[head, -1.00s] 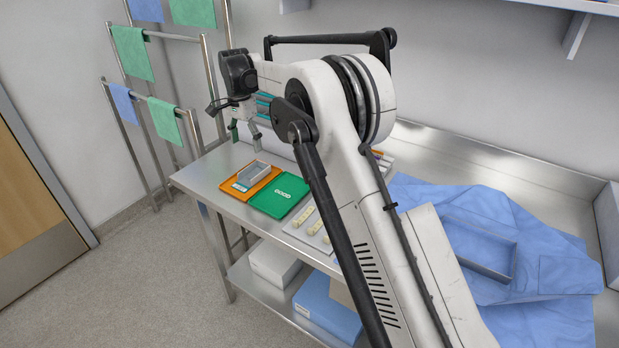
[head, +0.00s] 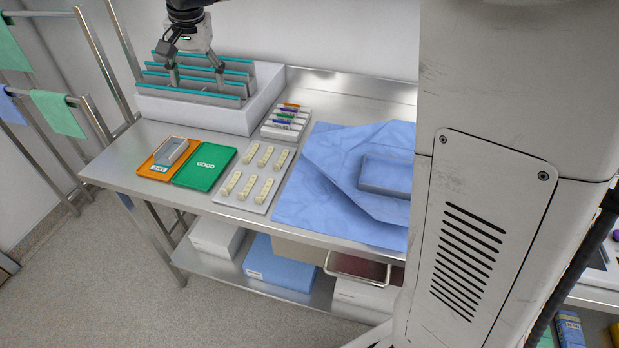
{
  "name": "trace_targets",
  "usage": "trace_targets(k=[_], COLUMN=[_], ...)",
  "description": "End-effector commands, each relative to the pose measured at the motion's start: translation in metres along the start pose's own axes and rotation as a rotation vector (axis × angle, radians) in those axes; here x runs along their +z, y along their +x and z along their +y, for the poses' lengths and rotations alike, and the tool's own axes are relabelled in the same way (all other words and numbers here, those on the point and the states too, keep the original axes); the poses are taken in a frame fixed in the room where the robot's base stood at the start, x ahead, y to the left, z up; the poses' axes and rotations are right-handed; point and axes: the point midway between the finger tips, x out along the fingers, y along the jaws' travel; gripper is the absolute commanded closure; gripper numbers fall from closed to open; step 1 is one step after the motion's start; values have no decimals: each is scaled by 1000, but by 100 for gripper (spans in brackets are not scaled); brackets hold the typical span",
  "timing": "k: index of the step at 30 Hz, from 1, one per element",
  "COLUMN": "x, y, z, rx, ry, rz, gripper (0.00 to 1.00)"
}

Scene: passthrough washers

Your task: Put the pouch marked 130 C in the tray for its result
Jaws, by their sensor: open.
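My gripper (head: 197,78) is open, pointing down at the rack, with its fingers spread over the upright pouches. Whether it touches one is not clear. Several grey pouches with teal top edges (head: 203,88) stand in rows in a white rack (head: 190,118) at the back left of the table. No 130 C marking is legible on them. An orange tray (head: 150,171) with a small white label lies in front, holding a grey item (head: 173,151). A green tray (head: 200,179) lettered GOOD lies right beside it, with nothing visible in it.
A white board with several cream pieces (head: 248,181) lies right of the green tray. A small rack of coloured items (head: 286,119) stands behind it. Boxes fill the lower shelf.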

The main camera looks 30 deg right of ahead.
Motion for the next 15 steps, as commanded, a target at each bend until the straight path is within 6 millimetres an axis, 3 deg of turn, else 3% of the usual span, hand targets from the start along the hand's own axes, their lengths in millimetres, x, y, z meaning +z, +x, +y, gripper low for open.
trace_targets(k=[6, 15], x=[43, 109], y=[-32, -50], z=[55, 125], rx=[-29, -52], ry=[-86, -208], rz=[66, 162], gripper=[33, 33])
